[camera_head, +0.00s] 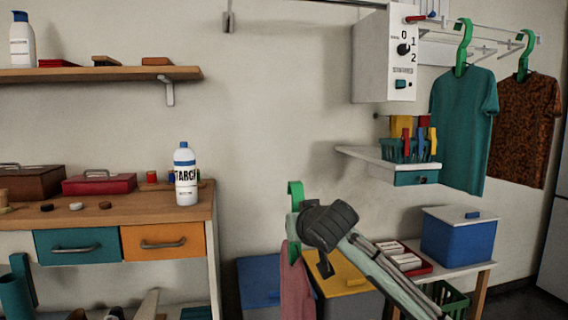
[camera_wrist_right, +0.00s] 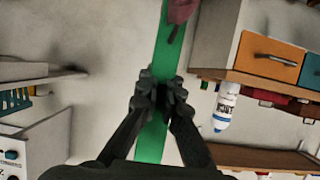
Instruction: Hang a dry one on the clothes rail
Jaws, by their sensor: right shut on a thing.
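My right gripper (camera_head: 300,222) is shut on a green hanger (camera_head: 294,192), whose hook points up. A pink garment (camera_head: 296,284) hangs below it, partly hidden by the gripper and cut by the picture's lower edge. In the right wrist view the fingers (camera_wrist_right: 160,90) close on the green hanger (camera_wrist_right: 172,48), with a bit of the garment (camera_wrist_right: 182,10) at the top. The clothes rail (camera_head: 505,33) is at upper right, apart from the held hanger. A teal shirt (camera_head: 464,120) and a brown patterned shirt (camera_head: 524,125) hang there on green hangers. My left gripper is out of view.
A white control box (camera_head: 384,55) and a small shelf with a teal basket (camera_head: 405,150) lie between the gripper and the rail. A blue box (camera_head: 459,238) stands below the shirts. A starch bottle (camera_head: 186,178) stands on the left workbench. Bare wall lies above the gripper.

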